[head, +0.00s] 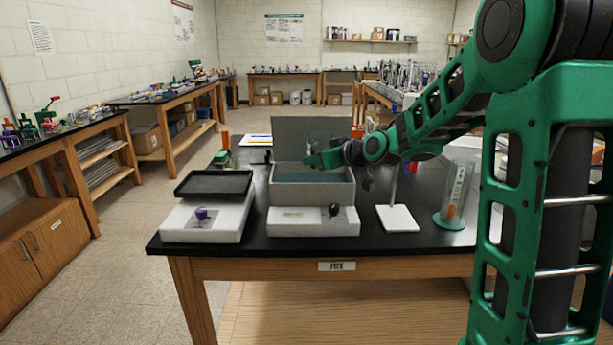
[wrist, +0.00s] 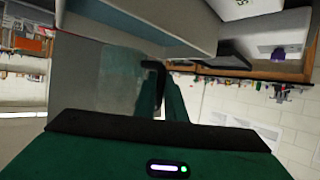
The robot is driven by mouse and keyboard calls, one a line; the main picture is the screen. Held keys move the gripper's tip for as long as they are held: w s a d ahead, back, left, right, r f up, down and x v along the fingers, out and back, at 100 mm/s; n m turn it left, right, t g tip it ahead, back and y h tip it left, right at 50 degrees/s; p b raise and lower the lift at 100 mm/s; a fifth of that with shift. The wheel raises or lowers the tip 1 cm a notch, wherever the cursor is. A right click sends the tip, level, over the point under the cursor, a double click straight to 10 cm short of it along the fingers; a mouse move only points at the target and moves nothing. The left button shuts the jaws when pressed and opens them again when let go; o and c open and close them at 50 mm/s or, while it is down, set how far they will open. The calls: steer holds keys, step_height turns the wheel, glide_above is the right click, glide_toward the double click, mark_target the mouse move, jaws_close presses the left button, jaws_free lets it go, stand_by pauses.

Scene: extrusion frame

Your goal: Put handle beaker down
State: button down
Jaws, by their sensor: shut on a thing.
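My gripper (head: 314,158) is above the open grey box (head: 285,192), in front of its raised lid. It is shut on the handle beaker (head: 319,138), a clear vessel hard to make out against the grey lid. In the wrist view my gripper (wrist: 158,78) has its green fingers close together, and the see-through beaker (wrist: 112,78) shows just beyond and to the left of them. The beaker is off the bench; its base and whatever lies on the box floor cannot be made out.
The box stands on a black bench top (head: 400,240). To its left is a white device with a black tray (head: 213,183). In front of it is a white scale (head: 310,228). On the right are a white-based stand (head: 397,218) and a clear cylinder (head: 455,195).

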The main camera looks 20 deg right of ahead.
steer(key=shift+w+d+f, duration=0.1)
steer(key=shift+f, duration=1.9)
steer(key=shift+f, duration=0.65)
steer(key=c, duration=1.8)
jaws_free()
steer(key=shift+r, duration=0.1)
